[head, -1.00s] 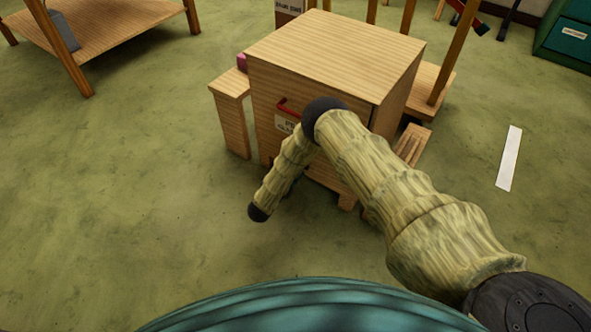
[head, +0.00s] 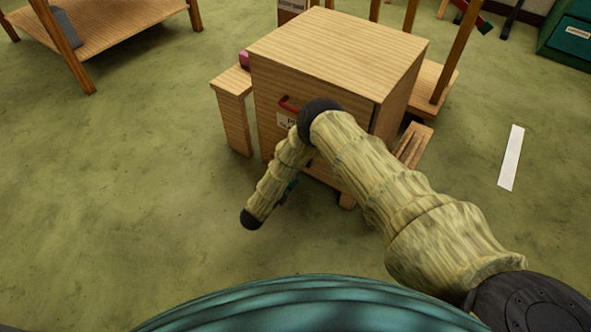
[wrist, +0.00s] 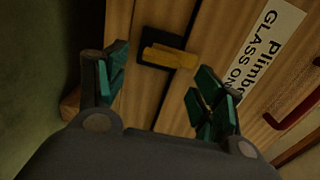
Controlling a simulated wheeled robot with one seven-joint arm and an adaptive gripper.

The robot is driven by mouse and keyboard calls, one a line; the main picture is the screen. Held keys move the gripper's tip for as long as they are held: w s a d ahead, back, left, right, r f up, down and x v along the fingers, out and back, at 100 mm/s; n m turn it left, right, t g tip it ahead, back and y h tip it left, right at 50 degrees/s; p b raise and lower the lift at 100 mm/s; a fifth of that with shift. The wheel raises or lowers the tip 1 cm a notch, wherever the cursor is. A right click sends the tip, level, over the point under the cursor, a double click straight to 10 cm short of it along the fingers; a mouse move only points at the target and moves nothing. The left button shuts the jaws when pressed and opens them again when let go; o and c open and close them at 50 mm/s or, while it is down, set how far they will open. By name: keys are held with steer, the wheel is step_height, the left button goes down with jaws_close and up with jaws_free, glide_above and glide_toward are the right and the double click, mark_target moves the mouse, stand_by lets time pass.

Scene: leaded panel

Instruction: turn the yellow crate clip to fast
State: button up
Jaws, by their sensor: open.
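The yellow clip (wrist: 168,58) shows in the wrist view as a short bar on a black bracket (wrist: 187,62), fixed to the wooden face of the crate (wrist: 137,98). In the head view my arm hides the clip, and the crate (head: 335,50) stands on the floor. My gripper (wrist: 158,74) is open, its teal-padded fingers apart and empty. The clip lies beyond and between the fingertips; I cannot tell the exact distance, and no touch shows. In the head view only a small dark teal part of the gripper shows beside my arm.
A red handle (wrist: 297,122) and a white label (wrist: 265,45) are on the same face, right of the gripper in the wrist view. A wooden stand (head: 233,85) adjoins the crate's left side. Green floor (head: 130,180) is free at left.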

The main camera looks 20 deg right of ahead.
steer(key=v, duration=0.7)
steer(key=shift+s+a, duration=0.1)
steer(key=shift+a, duration=0.05)
stand_by(0.3)
steer(key=s+d+f+n+g+y, duration=0.1)
steer(key=s+f+n+g+y, duration=0.1)
steer(key=s+n+y, duration=0.55)
steer(key=s+d+f+n+g+y, duration=0.15)
steer(key=s+n+y, duration=0.35)
steer(key=s+n, duration=0.55)
steer(key=s+d+r+n+g+y, duration=0.1)
steer(key=s+d+r+n+g, duration=0.15)
steer(key=s, duration=0.55)
steer(key=s+d+r+n+g, duration=0.2)
steer(key=s+r+n+g, duration=0.15)
steer(key=s, duration=0.35)
steer(key=s+d+r+n+g+y, duration=0.15)
steer(key=s+n, duration=0.25)
steer(key=s, duration=0.4)
step_height(320, 180, up, 33)
steer(key=p, duration=3.3)
steer(key=shift+w+d+h, duration=0.2)
steer(key=shift+d+h, duration=0.05)
steer(key=shift+h, duration=0.15)
steer(key=shift+r, duration=0.1)
